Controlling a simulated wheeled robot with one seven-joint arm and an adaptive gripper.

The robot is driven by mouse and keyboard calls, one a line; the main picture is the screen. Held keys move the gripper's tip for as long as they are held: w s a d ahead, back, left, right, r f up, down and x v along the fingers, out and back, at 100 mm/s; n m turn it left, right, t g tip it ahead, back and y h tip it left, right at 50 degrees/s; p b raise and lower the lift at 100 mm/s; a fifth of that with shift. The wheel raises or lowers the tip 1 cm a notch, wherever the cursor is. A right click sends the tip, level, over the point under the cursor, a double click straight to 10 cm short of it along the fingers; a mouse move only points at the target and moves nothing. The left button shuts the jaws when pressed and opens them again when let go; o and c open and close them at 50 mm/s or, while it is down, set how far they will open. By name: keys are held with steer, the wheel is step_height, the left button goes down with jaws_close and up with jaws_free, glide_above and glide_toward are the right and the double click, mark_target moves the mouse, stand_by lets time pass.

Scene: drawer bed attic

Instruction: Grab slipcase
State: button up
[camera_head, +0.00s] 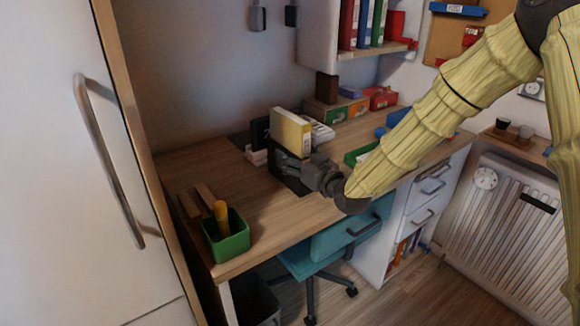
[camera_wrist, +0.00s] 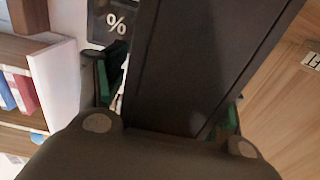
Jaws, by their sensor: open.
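What looks like the slipcase is a dark upright case (camera_head: 287,178) on the desk, with a cream-and-yellow block (camera_head: 291,132) standing out of its top. In the wrist view a large dark slab (camera_wrist: 200,60), apparently this case, fills the space between the fingers. My gripper (camera_head: 291,163) is at the case from the right, at about its upper part. It is open, with one finger on each side of the slab in the wrist view (camera_wrist: 168,95). Whether the fingers touch it cannot be told. The case's lower part is partly hidden by my gripper in the head view.
A green pen cup (camera_head: 228,240) stands at the desk's front left. Black and white items stand just behind the case. A teal chair (camera_head: 340,236) is under the desk (camera_head: 280,225). Binders (camera_head: 363,24) fill a shelf above.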

steer(key=c, duration=1.2)
steer(key=shift+r, duration=0.1)
steer(key=shift+c, duration=0.6)
steer(key=shift+r, duration=0.1)
